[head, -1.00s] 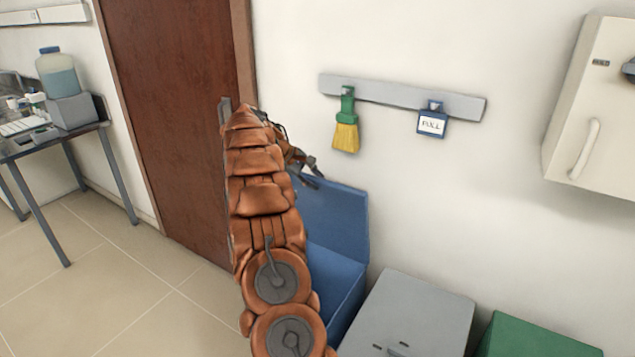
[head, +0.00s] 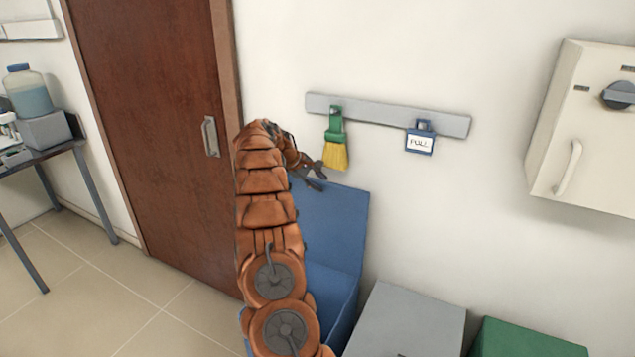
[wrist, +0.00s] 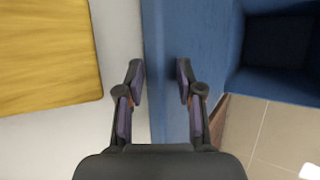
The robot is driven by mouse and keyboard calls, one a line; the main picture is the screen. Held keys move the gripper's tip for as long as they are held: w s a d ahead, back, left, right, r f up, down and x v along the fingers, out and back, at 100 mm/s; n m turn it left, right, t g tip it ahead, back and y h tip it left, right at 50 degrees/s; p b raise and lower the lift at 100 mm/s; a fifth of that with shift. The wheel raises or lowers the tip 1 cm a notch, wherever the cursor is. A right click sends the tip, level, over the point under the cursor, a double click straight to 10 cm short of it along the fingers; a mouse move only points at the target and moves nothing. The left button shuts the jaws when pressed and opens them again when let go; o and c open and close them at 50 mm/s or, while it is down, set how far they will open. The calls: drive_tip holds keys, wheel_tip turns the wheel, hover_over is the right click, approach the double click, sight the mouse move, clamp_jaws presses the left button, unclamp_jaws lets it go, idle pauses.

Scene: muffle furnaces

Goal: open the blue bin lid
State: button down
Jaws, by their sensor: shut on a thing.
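The blue bin stands against the wall, its body (head: 335,292) partly hidden behind my arm. Its blue lid (head: 338,225) is swung up and stands nearly upright at the back. My gripper (head: 316,178) is at the lid's upper left edge. In the wrist view my gripper (wrist: 159,72) has its two fingers on either side of the lid's edge (wrist: 163,115), shut on it. The open inside of the bin (wrist: 280,45) shows dark at the upper right of that view.
A green brush with yellow bristles (head: 335,154) hangs on a wall rail just right of my gripper, beside a "FULL" tag (head: 420,140). A grey bin (head: 410,320) and a green bin (head: 530,340) stand to the right. A brown door (head: 150,120) is left.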

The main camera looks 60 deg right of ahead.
drive_tip(key=shift+f, duration=0.45)
drive_tip(key=c, duration=1)
unclamp_jaws()
drive_tip(key=shift+d, duration=0.1)
drive_tip(key=shift+o, duration=0.2)
drive_tip(key=shift+r, duration=0.15)
drive_tip(key=shift+r, duration=0.1)
drive_tip(key=shift+w+a+r, duration=0.3)
drive_tip(key=shift+r, duration=0.1)
drive_tip(key=v, duration=1)
drive_tip(key=shift+a+r, duration=0.25)
drive_tip(key=shift+w, duration=0.15)
